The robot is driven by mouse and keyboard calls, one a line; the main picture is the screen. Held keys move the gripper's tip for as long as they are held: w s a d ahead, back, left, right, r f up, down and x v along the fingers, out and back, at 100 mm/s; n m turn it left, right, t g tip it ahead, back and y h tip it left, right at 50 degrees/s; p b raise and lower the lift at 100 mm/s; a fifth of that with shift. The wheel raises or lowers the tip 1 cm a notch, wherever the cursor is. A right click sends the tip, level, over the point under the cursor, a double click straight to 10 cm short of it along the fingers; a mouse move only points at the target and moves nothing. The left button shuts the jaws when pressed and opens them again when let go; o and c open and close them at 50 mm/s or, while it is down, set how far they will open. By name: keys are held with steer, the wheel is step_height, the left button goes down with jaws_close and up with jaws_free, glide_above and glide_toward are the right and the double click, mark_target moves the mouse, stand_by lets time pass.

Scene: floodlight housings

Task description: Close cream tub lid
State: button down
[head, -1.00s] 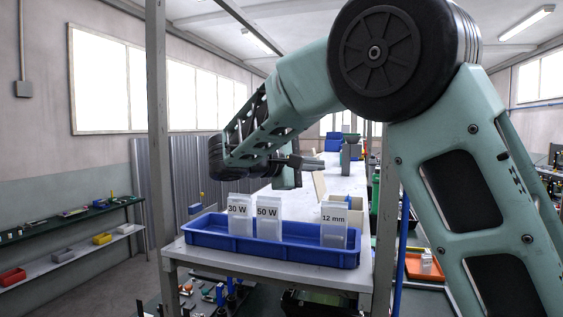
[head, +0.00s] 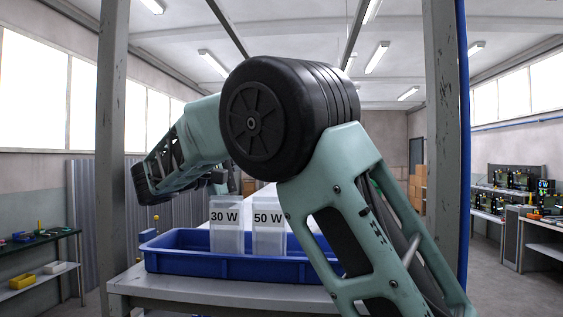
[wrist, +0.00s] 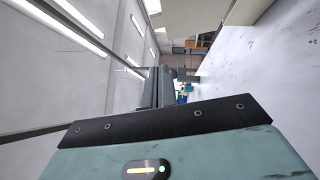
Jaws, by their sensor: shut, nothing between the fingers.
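The cream tub does not show in the head view now; my arm blocks the bench behind the blue tray. In the wrist view, a pale cream flat piece (wrist: 228,24) stands along the white bench top (wrist: 265,75) at the upper edge. It may be the tub's lid or wall; I cannot tell which, nor how far the lid is open. My gripper (wrist: 170,123) shows in the wrist view as a teal body with a dark plate, shut and empty. It is apart from the cream piece. In the head view it is mostly hidden behind my arm.
A blue tray (head: 185,262) on the bench's near end holds clear bins labelled 30 W (head: 226,235) and 50 W (head: 268,240). Grey posts (head: 112,120) and (head: 441,150) flank the bench. Shelves (head: 40,240) stand at the left.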

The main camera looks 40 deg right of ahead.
steer(key=s+d+r+p, duration=0.1)
steer(key=d+p, duration=0.2)
steer(key=d, duration=0.3)
steer(key=s+d+r+p, duration=0.1)
steer(key=s+d+p, duration=0.1)
steer(key=d, duration=0.4)
steer(key=shift+d+r+p, duration=0.2)
steer(key=shift+r+p, duration=0.15)
steer(key=shift+p, duration=0.35)
steer(key=shift+s+d, duration=0.1)
